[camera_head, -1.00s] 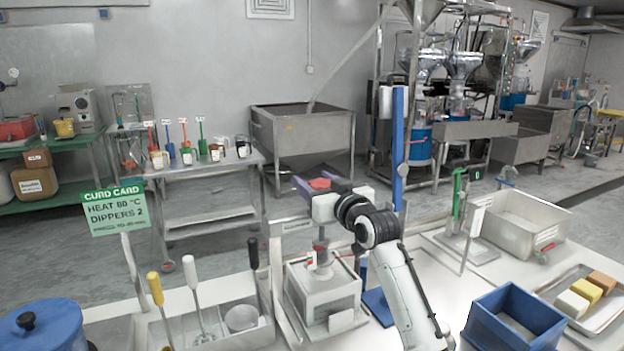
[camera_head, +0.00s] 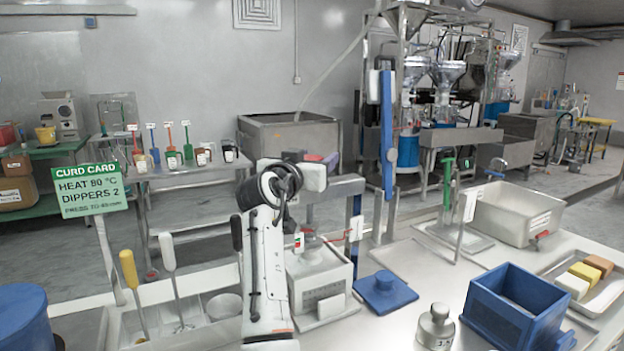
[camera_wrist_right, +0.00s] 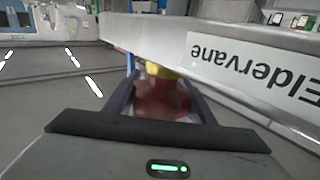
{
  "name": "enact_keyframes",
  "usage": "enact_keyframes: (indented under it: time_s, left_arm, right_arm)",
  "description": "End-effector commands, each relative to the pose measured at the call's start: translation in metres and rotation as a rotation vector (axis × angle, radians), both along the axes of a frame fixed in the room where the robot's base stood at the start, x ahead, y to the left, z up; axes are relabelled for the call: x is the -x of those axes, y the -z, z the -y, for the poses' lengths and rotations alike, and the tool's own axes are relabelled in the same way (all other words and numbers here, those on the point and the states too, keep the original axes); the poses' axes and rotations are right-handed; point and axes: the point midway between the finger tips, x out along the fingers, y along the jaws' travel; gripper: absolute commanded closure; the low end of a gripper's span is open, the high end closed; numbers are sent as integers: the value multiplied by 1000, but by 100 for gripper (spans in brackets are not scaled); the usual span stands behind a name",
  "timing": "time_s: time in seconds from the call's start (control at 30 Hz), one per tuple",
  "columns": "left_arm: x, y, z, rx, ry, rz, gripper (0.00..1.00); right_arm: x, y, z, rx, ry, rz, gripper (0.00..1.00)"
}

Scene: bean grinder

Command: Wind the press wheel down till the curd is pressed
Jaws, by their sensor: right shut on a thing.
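The press stands at the middle of the table in the head view, with a pale slotted box (camera_head: 322,280) below and a grey crossbar (camera_head: 345,187) above. My right gripper (camera_head: 318,160) is at the top of the press, shut on the red press wheel (camera_head: 313,157), mostly hidden by the fingers. The curd is not visible. My left gripper is not in view.
A blue post (camera_head: 387,130) rises behind the press. A blue block (camera_head: 385,292), a grey weight (camera_head: 435,328) and a blue open box (camera_head: 515,305) lie to the right. Dippers (camera_head: 168,252) stand at left.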

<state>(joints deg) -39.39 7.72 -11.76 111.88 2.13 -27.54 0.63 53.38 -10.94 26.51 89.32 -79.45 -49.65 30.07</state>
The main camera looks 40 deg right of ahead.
Motion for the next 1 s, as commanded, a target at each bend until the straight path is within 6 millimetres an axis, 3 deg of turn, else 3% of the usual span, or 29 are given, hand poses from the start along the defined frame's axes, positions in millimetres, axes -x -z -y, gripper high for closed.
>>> enact_keyframes:
  time_s: [0.4,0.97,1.0]
  left_arm:
    - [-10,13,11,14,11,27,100]
    - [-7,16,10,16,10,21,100]
    - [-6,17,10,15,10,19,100]
  right_arm:
    - [7,2,2,1,200,-3,73]
    - [8,1,3,0,232,-6,73]
    - [8,1,3,0,232,-6,47]
